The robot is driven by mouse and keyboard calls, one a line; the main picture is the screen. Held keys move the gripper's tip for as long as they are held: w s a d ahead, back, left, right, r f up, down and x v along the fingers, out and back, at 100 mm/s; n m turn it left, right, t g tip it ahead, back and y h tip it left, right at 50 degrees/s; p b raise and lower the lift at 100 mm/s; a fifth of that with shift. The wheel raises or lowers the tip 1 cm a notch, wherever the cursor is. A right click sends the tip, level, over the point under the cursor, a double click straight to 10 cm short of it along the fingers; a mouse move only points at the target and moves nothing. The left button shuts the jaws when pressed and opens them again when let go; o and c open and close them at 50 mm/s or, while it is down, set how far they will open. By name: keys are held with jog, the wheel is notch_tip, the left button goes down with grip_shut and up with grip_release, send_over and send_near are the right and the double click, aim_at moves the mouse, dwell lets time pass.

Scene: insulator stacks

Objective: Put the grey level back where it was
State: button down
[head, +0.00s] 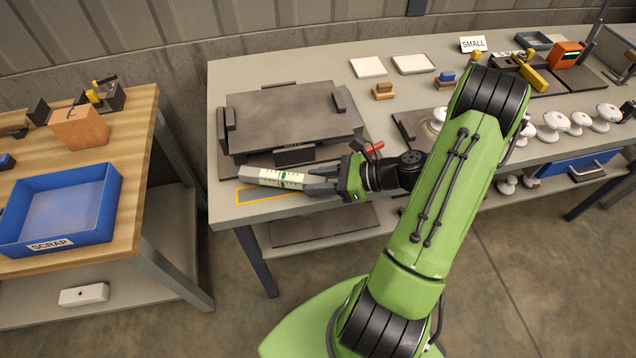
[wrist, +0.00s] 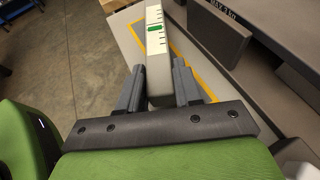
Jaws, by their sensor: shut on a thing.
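The grey level (head: 272,178) is a pale bar with dark graduation marks and a green vial. My gripper (head: 318,181) is shut on its right end in the head view. In the wrist view the level (wrist: 156,48) extends forward from between the two fingers of my gripper (wrist: 157,88). A yellow-outlined grey rectangle (head: 246,197) is marked on the bench's front left corner. The level is over this outline and hides part of it; the outline's line (wrist: 192,68) also shows beside the level. I cannot tell whether the level touches the bench.
A dark raised plate (head: 290,115) with upright blocks stands just behind the level; its label reads MAX 3 kg in the wrist view. The bench (head: 228,85) ends close in front. White insulators (head: 553,122) stand to the right. A blue SCRAP tray (head: 65,205) is on the left table.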

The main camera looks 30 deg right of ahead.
jog(key=shift+f, duration=0.5)
jog(key=c, duration=0.8)
grip_release()
jog(key=shift+r, duration=0.1)
